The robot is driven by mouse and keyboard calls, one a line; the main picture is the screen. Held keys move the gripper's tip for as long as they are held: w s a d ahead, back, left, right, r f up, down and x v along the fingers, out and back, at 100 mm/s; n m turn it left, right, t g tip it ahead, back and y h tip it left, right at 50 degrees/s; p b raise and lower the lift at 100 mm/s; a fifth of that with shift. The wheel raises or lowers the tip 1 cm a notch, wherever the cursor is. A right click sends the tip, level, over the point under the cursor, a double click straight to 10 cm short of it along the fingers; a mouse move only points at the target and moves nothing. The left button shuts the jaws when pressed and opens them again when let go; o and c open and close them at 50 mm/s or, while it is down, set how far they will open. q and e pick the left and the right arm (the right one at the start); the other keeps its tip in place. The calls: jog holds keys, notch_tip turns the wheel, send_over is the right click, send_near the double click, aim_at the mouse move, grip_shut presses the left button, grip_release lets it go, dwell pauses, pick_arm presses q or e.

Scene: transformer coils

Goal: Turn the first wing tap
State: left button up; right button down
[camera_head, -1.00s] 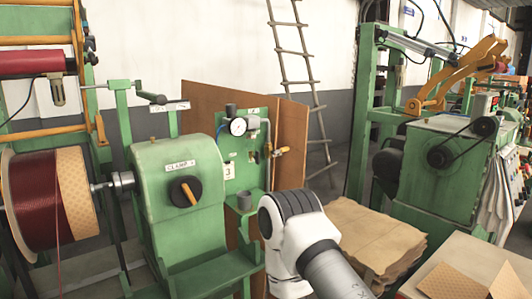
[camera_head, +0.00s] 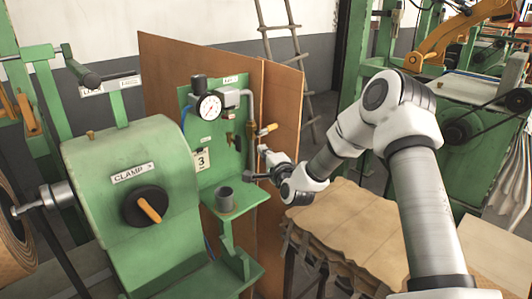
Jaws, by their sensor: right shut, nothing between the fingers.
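A green panel (camera_head: 190,101) stands behind the clamp machine and carries a gauge and pipework. A small brass fitting (camera_head: 237,142) sits on the panel below the gauge. A tap with a yellow-orange handle (camera_head: 268,129) sits on the pipe at the panel's right edge. I cannot tell which of these is the first wing tap. My right gripper (camera_head: 250,177) is shut and empty, pointing left, below the yellow-handled tap and right of the grey cup. It looks apart from both fittings. My left gripper is not in view.
A pressure gauge (camera_head: 209,107) is at the panel's top. A grey cup (camera_head: 224,199) stands on a small green shelf. The green machine (camera_head: 90,160) with a clamp knob (camera_head: 146,206) fills the left. Stacked brown sheets (camera_head: 345,225) lie below my right arm.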

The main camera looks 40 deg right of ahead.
aim_at(238, 144)
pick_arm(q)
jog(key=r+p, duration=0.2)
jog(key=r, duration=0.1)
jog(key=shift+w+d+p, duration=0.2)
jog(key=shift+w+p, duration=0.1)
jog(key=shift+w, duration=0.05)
pick_arm(e)
jog(key=w, duration=0.1)
jog(key=w+a, duration=0.1)
jog(key=w, duration=0.1)
jog(key=w+a+f, duration=0.1)
jog(key=w, duration=0.1)
jog(key=shift+a, duration=0.1)
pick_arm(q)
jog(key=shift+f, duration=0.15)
pick_arm(e)
jog(key=shift+a+r, duration=0.1)
pick_arm(q)
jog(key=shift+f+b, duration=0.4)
jog(key=shift+b, duration=0.1)
pick_arm(e)
jog(key=shift+m+g, duration=0.3)
jog(key=shift+m, duration=0.1)
